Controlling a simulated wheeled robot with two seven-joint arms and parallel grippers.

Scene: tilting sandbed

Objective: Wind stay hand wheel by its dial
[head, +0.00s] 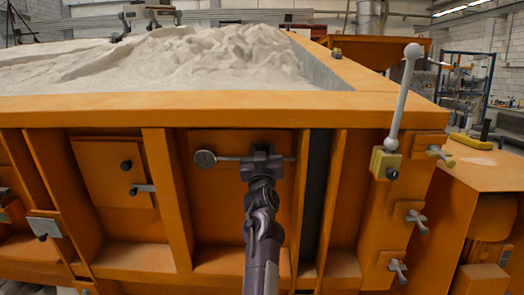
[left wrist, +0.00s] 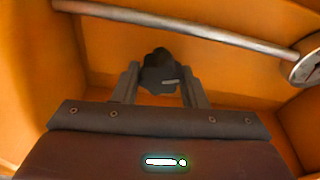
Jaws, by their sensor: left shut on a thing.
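The dial (head: 205,159) is a small round gauge with a pale face, at the left end of a thin metal rod in the recessed orange panel. The dial also shows at the right edge of the left wrist view (left wrist: 306,66), partly cut off. My left gripper (head: 262,152) is in front of this panel, right of the dial. In the left wrist view its fingers (left wrist: 160,68) are shut on a dark knob-like piece, which I take for the hand wheel (left wrist: 159,78). The gripper hides most of it in the head view. My right gripper is not in view.
Orange ribs flank the recess. To the right stand a ball-topped lever (head: 400,100) and several T-handles, one being the middle T-handle (head: 416,220). A panel with dark knobs (head: 110,180) is to the left. Sand (head: 200,58) fills the bed above the orange rim (head: 200,107).

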